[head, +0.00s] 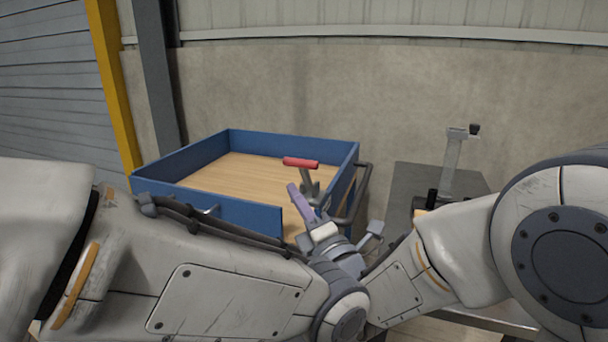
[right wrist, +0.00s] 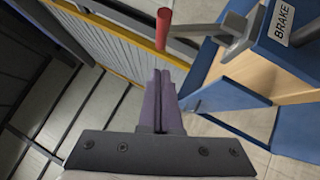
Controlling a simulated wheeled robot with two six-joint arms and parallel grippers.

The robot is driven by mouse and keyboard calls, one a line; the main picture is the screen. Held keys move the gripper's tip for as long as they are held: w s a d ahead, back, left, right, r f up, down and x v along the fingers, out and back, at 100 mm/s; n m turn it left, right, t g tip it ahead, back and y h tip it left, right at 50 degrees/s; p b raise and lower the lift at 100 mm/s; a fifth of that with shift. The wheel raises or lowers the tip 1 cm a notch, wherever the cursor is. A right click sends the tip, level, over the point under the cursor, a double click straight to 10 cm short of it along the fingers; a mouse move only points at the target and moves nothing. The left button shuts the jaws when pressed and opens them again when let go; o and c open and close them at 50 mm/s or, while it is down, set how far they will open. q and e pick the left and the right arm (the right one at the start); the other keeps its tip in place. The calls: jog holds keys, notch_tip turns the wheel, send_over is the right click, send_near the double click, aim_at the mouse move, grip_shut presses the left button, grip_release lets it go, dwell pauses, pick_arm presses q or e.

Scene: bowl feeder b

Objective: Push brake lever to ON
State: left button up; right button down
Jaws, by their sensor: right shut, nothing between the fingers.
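The brake lever has a red handle (head: 301,163) on a grey metal arm, at the front right corner of a blue-walled cart. In the right wrist view the red handle (right wrist: 163,30) is just beyond my fingertips, with a small gap in the picture. Its grey arm (right wrist: 195,30) runs right to a blue post with a BRAKE label (right wrist: 285,22). My right gripper (head: 293,186) has purple fingers, shut and empty, just below and left of the handle in the head view. The fingers also show in the right wrist view (right wrist: 160,74). My left gripper is not visible.
The cart (head: 215,212) has a wooden floor and appears empty; a grey tubular handle (head: 362,195) is at its right. A dark table (head: 412,178) with a metal upright device (head: 453,165) stands to the right. A yellow post (head: 113,80) stands behind left.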

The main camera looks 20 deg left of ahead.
aim_at(294, 166)
jog(key=shift+w+a+r, duration=0.1)
jog(key=shift+w+r, duration=0.2)
jog(key=shift+w, duration=0.4)
jog(key=shift+w+r, duration=0.3)
jog(key=shift+w, duration=0.4)
jog(key=shift+w+a+r, duration=0.1)
jog(key=shift+w+r, duration=0.2)
jog(key=shift+w, duration=0.4)
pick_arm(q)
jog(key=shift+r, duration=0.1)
pick_arm(e)
jog(key=shift+r, duration=0.1)
